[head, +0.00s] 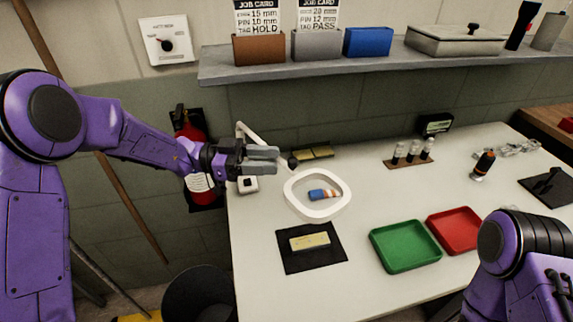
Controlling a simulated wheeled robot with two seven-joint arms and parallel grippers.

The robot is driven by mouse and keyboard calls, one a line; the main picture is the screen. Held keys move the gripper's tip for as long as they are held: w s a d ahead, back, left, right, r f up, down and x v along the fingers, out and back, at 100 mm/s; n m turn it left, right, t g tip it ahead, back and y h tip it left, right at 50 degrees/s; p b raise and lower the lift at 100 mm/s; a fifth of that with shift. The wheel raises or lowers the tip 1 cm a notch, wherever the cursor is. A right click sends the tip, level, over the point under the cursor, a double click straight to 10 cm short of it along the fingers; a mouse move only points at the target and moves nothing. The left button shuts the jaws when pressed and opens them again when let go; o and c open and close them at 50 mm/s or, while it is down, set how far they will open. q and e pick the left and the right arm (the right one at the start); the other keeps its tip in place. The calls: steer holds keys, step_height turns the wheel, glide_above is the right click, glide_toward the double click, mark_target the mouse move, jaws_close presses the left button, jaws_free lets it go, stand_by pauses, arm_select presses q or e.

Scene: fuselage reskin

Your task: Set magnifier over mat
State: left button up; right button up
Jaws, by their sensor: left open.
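The magnifier (289,204) has a white rounded ring-shaped head and a white jointed arm rising at the back left of the table. Its head hangs behind and slightly right of the black mat (289,262). A blue, white and orange item shows through the lens. The mat lies near the table's front left and bears a pale yellow block (310,242). My left gripper (277,160) is open beside the magnifier's arm, behind and left of its head. I cannot tell whether it touches the magnifier. My right arm shows at lower right, but its gripper is out of view.
A green tray (376,242) and a red tray (432,221) sit right of the mat. A vial rack (396,164) and an orange-black bottle (484,164) stand farther back. A shelf (220,72) with bins overhangs the back. A fire extinguisher (200,184) hangs on the left.

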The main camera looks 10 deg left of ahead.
arm_select(q)
steer(key=a, duration=0.4)
steer(key=shift+s+a+b, duration=0.3)
steer(key=shift+s+b, duration=0.05)
steer(key=shift+r, duration=0.1)
